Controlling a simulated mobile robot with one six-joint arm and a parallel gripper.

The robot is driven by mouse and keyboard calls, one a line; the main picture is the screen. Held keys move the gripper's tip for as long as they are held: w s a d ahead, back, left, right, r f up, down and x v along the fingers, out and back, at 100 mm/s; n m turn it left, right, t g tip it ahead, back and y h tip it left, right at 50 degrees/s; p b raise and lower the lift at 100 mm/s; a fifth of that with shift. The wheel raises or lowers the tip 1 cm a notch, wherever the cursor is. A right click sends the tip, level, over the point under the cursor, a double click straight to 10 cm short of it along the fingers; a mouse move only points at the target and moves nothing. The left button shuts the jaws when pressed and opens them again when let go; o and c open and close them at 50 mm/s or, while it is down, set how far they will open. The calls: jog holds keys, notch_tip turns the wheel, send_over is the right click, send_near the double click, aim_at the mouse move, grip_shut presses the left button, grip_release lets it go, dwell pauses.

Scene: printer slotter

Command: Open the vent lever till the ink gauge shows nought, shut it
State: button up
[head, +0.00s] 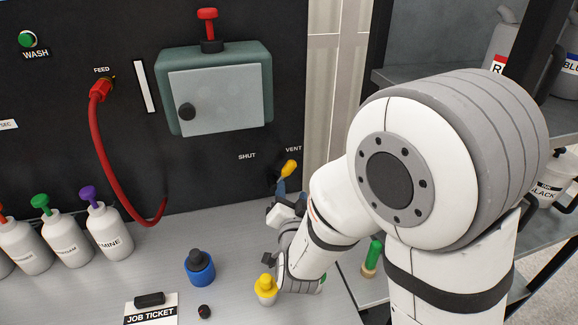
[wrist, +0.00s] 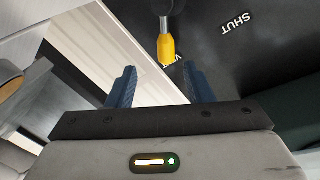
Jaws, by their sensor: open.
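The vent lever (head: 289,168) has a yellow grip on a metal stem and sits low on the black panel, at its right side. It tilts up and right towards the VENT label, away from SHUT. In the wrist view the yellow grip (wrist: 166,48) partly covers the VENT label. My gripper (head: 281,190) is open at the lever. In the wrist view its blue fingers (wrist: 159,72) stand apart either side of the grip's end, with no contact seen. A white upright strip (head: 146,86) may be the ink gauge; I cannot read a level.
A green-grey box (head: 222,90) with a red-topped knob juts from the panel. A red hose (head: 110,165) hangs from FEED. Several white bottles (head: 68,238) stand at left.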

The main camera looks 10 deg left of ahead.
aim_at(290, 172)
jog(key=shift+t, duration=0.4)
jog(key=p+x, duration=0.1)
jog(key=x, duration=0.7)
jog(key=shift+a+r, duration=0.1)
jog(key=shift+a, duration=0.1)
jog(key=shift+c, duration=0.2)
grip_shut()
